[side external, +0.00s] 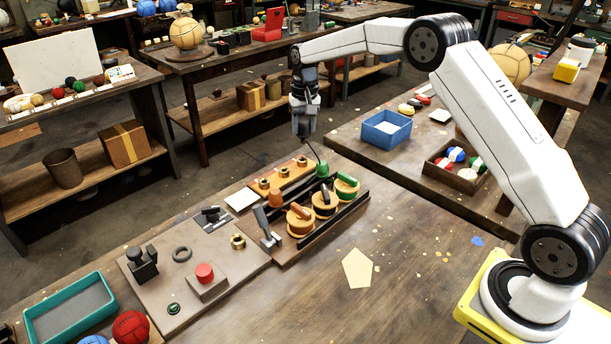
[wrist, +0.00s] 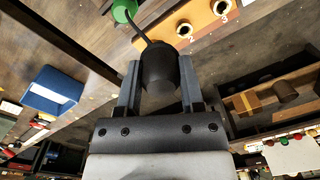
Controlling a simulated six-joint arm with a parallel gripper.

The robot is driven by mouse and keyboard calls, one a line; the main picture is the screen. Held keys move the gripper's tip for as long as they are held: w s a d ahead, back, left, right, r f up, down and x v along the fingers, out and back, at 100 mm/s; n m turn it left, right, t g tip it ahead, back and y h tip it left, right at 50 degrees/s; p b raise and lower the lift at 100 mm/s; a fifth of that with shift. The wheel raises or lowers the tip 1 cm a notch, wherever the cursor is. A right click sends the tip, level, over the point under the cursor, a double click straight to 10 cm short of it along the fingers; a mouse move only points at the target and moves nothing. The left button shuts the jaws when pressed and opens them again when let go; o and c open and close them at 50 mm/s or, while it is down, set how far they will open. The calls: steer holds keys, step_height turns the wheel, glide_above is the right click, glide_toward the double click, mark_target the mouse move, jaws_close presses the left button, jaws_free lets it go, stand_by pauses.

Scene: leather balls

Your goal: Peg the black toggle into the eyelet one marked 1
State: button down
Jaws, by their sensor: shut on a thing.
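My gripper (side external: 304,122) is held above the orange eyelet board (side external: 270,197). In the wrist view my gripper (wrist: 160,80) is shut on the black toggle (wrist: 160,66), a dark cylinder with a narrower tip. A thin black cord (wrist: 137,27) runs from it to a green piece (wrist: 124,10). Brass eyelets marked 2 (wrist: 184,30) and 3 (wrist: 221,7) show beyond the toggle. Eyelet one's number is not visible; it seems hidden behind the toggle. In the side view the eyelet nearest the green piece (side external: 301,161) is empty, but its number is unreadable. The toggle is apart from the board.
Beside the board stands a dark rack (side external: 338,211) with several round orange and green pieces. A grey lever (side external: 266,226) and a red button (side external: 205,272) are to the left. A blue box (side external: 386,128) is on the table behind.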

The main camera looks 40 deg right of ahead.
steer(key=w+d+f+m, duration=0.4)
steer(key=w+d+m, duration=0.2)
steer(key=m, duration=0.3)
steer(key=shift+w, duration=0.3)
steer(key=shift+f, duration=0.1)
steer(key=shift+f, duration=0.2)
glide_above(302, 162)
steer(key=w+d, duration=0.1)
steer(key=shift+f, duration=2.7)
steer(key=shift+f, duration=1.15)
stand_by(2.4)
